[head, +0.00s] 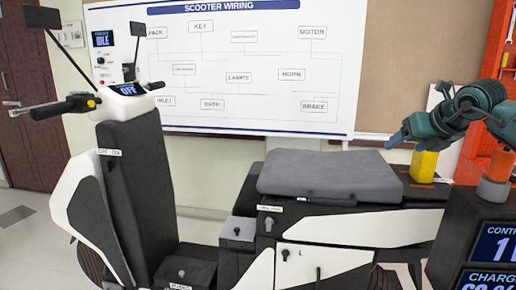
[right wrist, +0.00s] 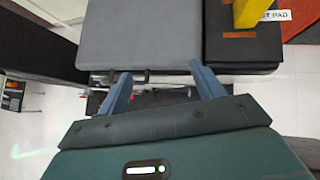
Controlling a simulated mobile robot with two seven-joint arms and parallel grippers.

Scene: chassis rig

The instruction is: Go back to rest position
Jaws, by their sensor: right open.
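My right gripper (head: 405,137) is at the right of the head view, above the rear of the scooter. In the right wrist view my right gripper (right wrist: 162,85) has its two blue fingers spread wide with nothing between them. The grey scooter seat (head: 330,175) lies left of and below the gripper in the head view. The seat also shows ahead of the fingers in the right wrist view (right wrist: 140,35). A yellow block (head: 424,166) stands on the dark rear part just below my right arm; I cannot tell whether they touch. My left gripper is not in view.
The scooter's front column (head: 130,185) with handlebar and mirrors stands at the left. A dark cabinet with screens (head: 492,245) is at the lower right, close to my right arm. A whiteboard (head: 245,65) hangs behind. Open floor (head: 30,250) shows at the lower left.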

